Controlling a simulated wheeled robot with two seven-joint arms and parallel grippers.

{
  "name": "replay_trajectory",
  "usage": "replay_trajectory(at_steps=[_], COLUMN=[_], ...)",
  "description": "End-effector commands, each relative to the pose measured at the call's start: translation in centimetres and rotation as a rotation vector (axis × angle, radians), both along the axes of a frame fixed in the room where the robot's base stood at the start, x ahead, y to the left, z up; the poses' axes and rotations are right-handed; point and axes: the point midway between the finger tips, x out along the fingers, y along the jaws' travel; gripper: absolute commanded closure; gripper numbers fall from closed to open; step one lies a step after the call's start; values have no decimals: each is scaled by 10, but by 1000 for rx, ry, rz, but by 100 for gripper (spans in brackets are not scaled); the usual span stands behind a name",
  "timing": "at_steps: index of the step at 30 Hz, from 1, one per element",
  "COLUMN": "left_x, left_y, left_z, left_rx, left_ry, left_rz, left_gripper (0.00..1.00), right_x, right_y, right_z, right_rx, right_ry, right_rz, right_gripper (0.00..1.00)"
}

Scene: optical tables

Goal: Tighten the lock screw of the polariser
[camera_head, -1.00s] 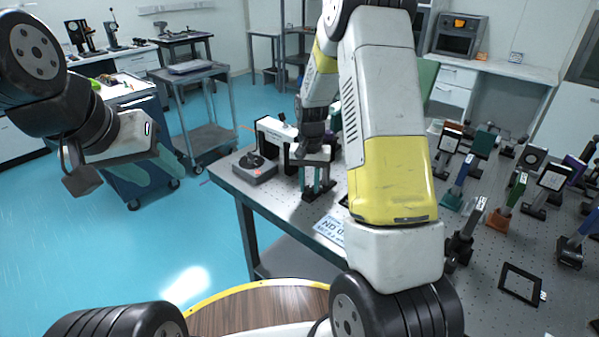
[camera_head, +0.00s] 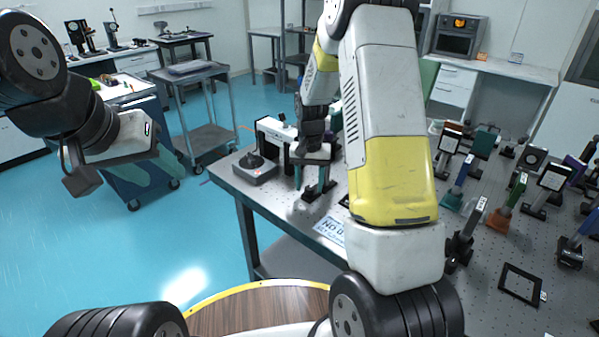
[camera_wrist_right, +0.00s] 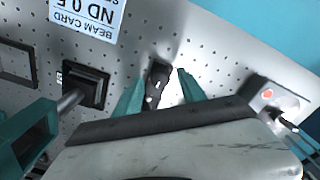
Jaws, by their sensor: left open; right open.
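My right gripper (camera_head: 311,186) is open and points down over the near left part of the optical table (camera_head: 285,208). In the right wrist view its teal fingers (camera_wrist_right: 160,90) stand apart on either side of a small black mount (camera_wrist_right: 157,86), with a gap on each side. Its base also shows below the fingers in the head view (camera_head: 320,192). I cannot tell whether this is the polariser, and no lock screw can be made out. My left gripper (camera_head: 143,176) is open and empty, out over the floor and blue cart, far from the table.
A grey box with a red button (camera_head: 256,169) stands left of the right gripper. A printed beam card (camera_wrist_right: 88,15) lies near the mount. Another black mount (camera_wrist_right: 86,86) stands close by. Several mounted optics, including a blue one (camera_head: 460,180), crowd the table's right side.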

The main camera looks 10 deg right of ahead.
Motion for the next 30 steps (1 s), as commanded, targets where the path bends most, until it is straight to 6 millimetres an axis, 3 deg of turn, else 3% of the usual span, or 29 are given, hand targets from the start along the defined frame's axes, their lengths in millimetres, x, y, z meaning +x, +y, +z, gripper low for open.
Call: replay_trajectory(at_steps=[12, 26, 30], left_x=[0, 0, 0], left_y=[0, 0, 0], left_z=[0, 0, 0], left_rx=[0, 0, 0], left_ry=[0, 0, 0], left_rz=[0, 0, 0], left_gripper=[52, 52, 52], right_x=[1, 0, -11], right_y=[0, 0, 1], right_z=[65, 75, 98], right_rx=[0, 2, 20], right_ry=[-4, -4, -39], right_rz=[1, 1, 16], right_gripper=[52, 52, 52])
